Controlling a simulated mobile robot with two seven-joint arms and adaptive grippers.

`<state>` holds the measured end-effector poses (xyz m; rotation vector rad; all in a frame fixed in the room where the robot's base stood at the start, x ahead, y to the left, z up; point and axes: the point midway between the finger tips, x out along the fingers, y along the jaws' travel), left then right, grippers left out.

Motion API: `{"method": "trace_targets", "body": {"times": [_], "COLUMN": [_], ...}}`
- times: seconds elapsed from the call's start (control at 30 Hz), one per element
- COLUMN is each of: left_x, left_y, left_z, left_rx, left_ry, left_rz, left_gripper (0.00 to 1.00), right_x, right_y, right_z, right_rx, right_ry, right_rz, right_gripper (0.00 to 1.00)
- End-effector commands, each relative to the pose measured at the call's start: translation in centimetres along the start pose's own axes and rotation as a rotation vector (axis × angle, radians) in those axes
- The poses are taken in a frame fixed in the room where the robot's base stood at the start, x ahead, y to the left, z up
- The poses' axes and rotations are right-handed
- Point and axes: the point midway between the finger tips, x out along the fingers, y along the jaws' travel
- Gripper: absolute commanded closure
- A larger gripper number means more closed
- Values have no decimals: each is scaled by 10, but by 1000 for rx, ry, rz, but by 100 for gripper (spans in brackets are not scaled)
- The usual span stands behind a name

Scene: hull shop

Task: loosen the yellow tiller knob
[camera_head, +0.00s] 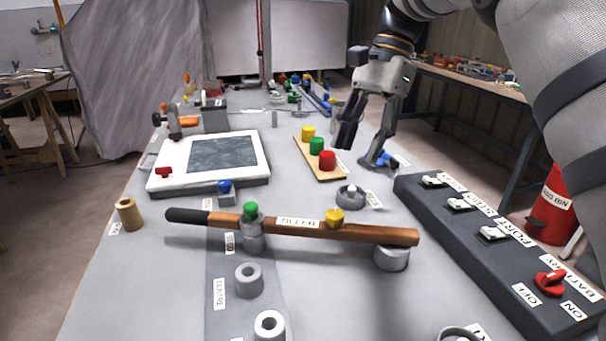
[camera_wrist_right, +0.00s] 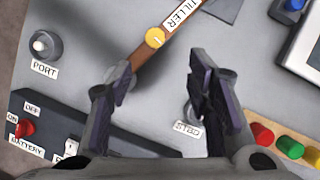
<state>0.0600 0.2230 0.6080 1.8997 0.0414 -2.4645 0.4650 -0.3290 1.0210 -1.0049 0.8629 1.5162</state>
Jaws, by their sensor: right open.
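The tiller (camera_head: 375,233) is a long wooden bar with a black grip at its left end, lying across the bench. The yellow tiller knob (camera_head: 335,217) sits on top of the bar, right of its white label. In the right wrist view the yellow knob (camera_wrist_right: 155,37) is above and between my fingertips, apart from them. My right gripper (camera_head: 361,152) is open and empty, above and behind the tiller in the head view; its two dark fingers also show in the wrist view (camera_wrist_right: 164,85). My left gripper is out of view.
A green knob (camera_head: 251,209) stands on the tiller's left part. Behind the tiller is a board (camera_head: 318,166) with yellow, green and red pegs. A dark switch panel (camera_head: 480,248) with a red battery switch (camera_head: 550,282) lies to the right. A white-framed screen (camera_head: 250,180) lies back left.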

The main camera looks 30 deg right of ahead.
Motion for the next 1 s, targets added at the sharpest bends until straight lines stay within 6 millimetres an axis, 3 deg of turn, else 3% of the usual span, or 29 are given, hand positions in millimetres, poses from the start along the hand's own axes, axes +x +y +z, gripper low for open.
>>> {"method": "trace_targets", "body": {"times": [0.17,0.4,0.6,0.97,1.0], "left_x": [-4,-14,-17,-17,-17], "left_y": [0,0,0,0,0], "left_z": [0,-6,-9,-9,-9], "left_rx": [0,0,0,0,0], "left_ry": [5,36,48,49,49], "left_rz": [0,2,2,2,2], "left_gripper": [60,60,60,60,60], "right_x": [10,70,107,118,118], "right_y": [2,2,1,1,1], "right_z": [3,3,3,2,2], "right_rx": [1,1,0,0,0], "right_ry": [-4,-2,-2,-3,-3], "right_rz": [0,-1,-2,-2,-2], "right_gripper": [54,54,54,54,63]}}
